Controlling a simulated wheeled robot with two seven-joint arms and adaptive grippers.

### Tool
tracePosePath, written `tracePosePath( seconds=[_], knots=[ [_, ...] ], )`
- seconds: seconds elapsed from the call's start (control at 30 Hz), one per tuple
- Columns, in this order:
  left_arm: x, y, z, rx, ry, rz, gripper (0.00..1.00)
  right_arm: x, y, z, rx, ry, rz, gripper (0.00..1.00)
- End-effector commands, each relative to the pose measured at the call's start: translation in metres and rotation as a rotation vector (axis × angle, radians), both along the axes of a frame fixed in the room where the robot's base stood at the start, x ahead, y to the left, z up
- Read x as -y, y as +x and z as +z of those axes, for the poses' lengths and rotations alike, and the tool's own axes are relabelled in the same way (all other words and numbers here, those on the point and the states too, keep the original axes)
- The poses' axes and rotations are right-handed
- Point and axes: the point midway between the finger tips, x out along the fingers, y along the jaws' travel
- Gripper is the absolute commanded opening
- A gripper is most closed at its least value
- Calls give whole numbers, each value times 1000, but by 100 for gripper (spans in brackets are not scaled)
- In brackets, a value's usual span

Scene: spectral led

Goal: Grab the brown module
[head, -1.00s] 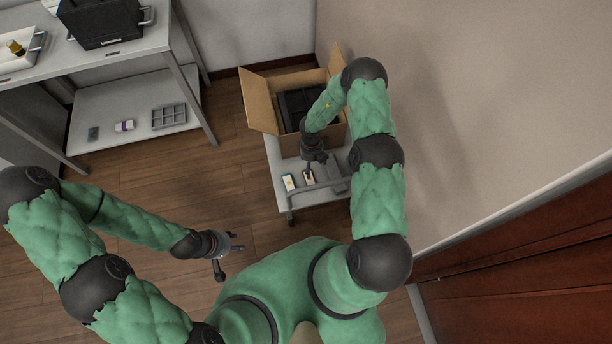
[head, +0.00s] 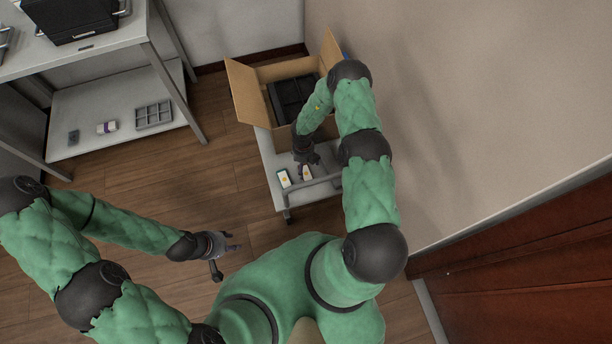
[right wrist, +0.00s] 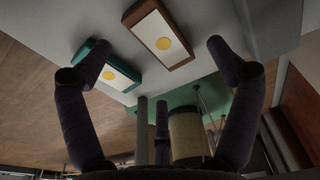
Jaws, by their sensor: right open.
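The brown module (right wrist: 159,40) has a brown rim, a white face and a yellow disc. It lies on the grey cart top and also shows in the head view (head: 306,173), just in front of my right gripper. My right gripper (right wrist: 160,62) is open and empty, its fingers spread wide; the brown module is between and beyond them in the right wrist view. In the head view the right gripper (head: 307,158) is over the cart. My left gripper (head: 225,252) is over the floor, far from the module, its fingers apart with nothing between them.
A teal-rimmed module (right wrist: 105,70) lies beside the brown one, close to the left finger in the right wrist view. An open cardboard box (head: 250,98) with a black divided insert (head: 290,95) stands at the cart's back. A handle rail (head: 318,187) runs along the cart's front.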

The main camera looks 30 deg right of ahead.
Motion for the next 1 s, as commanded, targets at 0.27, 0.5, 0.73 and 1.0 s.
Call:
tracePosePath(
  seconds=[0.27,0.5,0.73,1.0],
  knots=[
    [0,0,-14,0,0,0,40,-4,-2,-20,1,0,2,90],
    [0,0,-34,0,0,0,40,-8,-6,-51,0,-1,0,90],
    [0,0,-33,0,0,0,40,-7,-6,-52,2,-1,1,90],
    [0,0,-33,0,0,0,40,-8,-6,-52,1,-1,1,28]
  ],
)
